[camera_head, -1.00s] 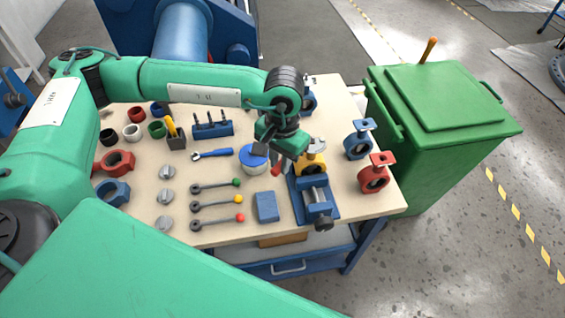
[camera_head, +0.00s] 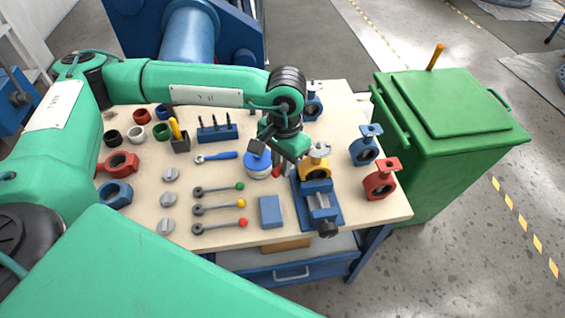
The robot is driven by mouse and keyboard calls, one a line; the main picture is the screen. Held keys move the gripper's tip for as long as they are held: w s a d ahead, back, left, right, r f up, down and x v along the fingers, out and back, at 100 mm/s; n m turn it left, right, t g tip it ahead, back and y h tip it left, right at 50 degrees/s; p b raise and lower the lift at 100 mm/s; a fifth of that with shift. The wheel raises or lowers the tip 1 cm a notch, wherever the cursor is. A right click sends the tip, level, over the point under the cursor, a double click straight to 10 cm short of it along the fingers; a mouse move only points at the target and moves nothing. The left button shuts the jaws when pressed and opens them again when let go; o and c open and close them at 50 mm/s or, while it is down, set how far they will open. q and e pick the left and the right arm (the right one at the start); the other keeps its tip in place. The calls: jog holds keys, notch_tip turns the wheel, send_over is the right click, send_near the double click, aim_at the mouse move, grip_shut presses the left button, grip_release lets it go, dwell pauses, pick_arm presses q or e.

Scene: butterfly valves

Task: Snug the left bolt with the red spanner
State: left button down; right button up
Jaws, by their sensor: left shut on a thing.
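My left gripper (camera_head: 272,158) hangs over the bench just left of the vise and is shut on the red spanner (camera_head: 278,171). Only a short red piece of the spanner shows below the fingers; its jaw end is hard to make out. A yellow valve body (camera_head: 316,170) with a grey metal top sits at the far end of the blue vise (camera_head: 322,207), right of the gripper. The left bolt is too small or too hidden to tell, and I cannot tell whether the spanner touches it. My right gripper is not in view.
A blue-handled spanner (camera_head: 217,157), several levers and a blue block (camera_head: 270,211) lie on the bench (camera_head: 348,110). Red (camera_head: 381,183) and blue (camera_head: 364,152) valve bodies stand right. A green bin (camera_head: 450,120) is beyond.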

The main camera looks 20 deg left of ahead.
pick_arm(q)
jog(key=shift+a, duration=0.1)
jog(key=shift+w+a+f+m+b, duration=0.15)
jog(key=shift+a+m+b, duration=0.15)
jog(key=shift+b, duration=0.2)
jog(key=shift+a+r+m, duration=0.1)
jog(key=shift+r+m, duration=0.1)
jog(key=shift+m, duration=0.1)
jog(key=shift+w, duration=0.1)
jog(key=shift+w+a+m+b, duration=0.2)
jog(key=shift+a+m+b, duration=0.35)
jog(key=shift+b, duration=0.2)
